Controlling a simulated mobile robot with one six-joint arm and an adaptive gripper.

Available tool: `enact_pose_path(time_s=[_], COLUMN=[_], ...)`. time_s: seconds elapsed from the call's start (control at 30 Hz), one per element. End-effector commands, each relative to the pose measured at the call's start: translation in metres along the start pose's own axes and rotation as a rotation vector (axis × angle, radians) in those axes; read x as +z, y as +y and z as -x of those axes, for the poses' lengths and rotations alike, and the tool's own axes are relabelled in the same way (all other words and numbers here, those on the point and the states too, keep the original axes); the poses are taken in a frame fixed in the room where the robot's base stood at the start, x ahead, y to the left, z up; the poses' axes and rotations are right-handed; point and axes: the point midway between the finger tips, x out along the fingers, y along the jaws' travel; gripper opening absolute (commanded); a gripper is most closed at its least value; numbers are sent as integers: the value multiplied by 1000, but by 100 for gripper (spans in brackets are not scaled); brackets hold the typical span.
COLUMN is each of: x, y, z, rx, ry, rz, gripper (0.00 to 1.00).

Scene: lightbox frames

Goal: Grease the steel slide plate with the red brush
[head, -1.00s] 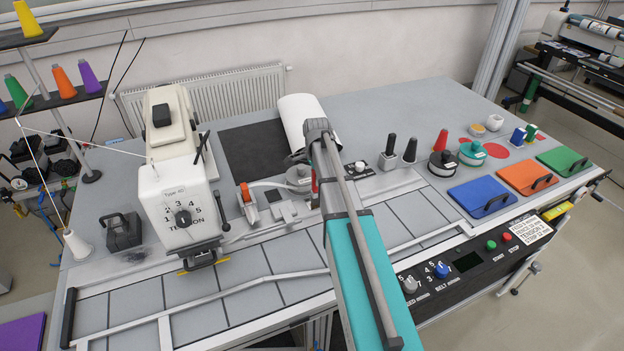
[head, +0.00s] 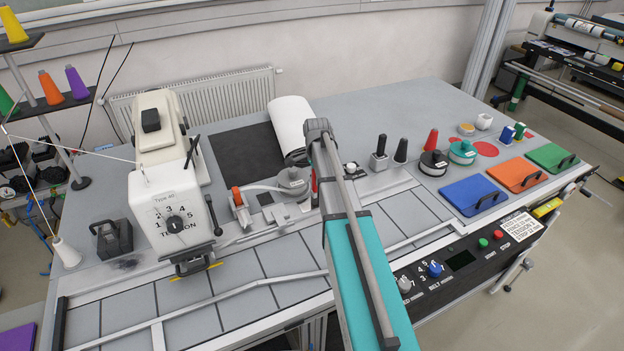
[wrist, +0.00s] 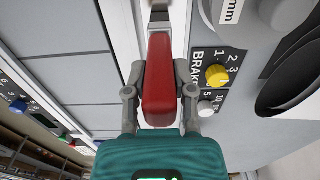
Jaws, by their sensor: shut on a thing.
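The red brush (wrist: 160,75) shows in the wrist view, with its thick red handle between the two fingers of my gripper (wrist: 160,92). My gripper is shut on this handle. A grey metal collar and a dark end of the brush show at the top edge of that view; the bristle tip is cut off. A pale rail (wrist: 117,25) runs beneath and beside the brush. I cannot tell for sure which surface is the steel slide plate, nor whether the brush touches it. In the head view my arm hides most of the gripper; a sliver of red shows beside it.
A brake panel with a yellow knob (wrist: 217,75) lies close right of my gripper in the wrist view. In the head view, the sewing machine (head: 172,215) stands at left, a white roll (head: 290,122) behind my arm, and several pots and coloured pads (head: 472,195) at right.

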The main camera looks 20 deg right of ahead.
Motion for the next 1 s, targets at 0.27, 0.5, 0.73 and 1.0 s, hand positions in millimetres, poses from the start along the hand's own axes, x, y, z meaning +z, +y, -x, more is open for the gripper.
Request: enact_pose_path(time_s=[0.27,0.5,0.73,1.0], x=[-6,-6,-14,-32], y=[0,0,0,0], z=[0,0,-1,-1], rx=[0,0,0,0], ry=[0,0,0,0], rz=[0,0,0,-1], gripper=[0,0,0,0])
